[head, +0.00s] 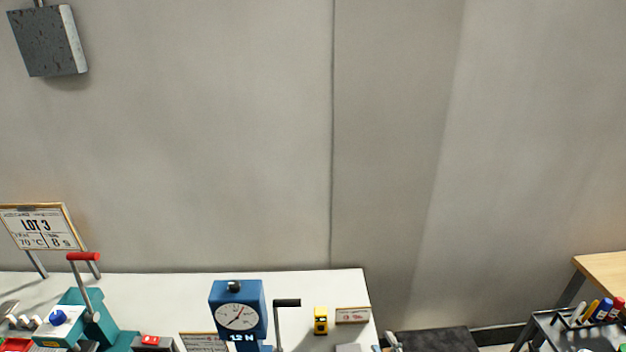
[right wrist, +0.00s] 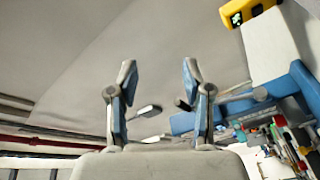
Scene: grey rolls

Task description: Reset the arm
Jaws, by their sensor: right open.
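My right gripper (right wrist: 157,78) is open in the right wrist view, with its two grey and blue fingers apart and nothing between them. In the head view only a small grey and blue tip of the right gripper (head: 393,342) shows at the bottom edge, just beside the right edge of the white table (head: 160,285). The rest of that arm is out of the picture. My left gripper is in neither view.
On the table stand a teal press (head: 98,318) with a red handle, a blue dial gauge (head: 237,292), a yellow device (head: 320,321) and a LOT 3 sign (head: 40,226). A dark cart (head: 548,328) with pens is at right. A grey box (head: 45,42) hangs upper left.

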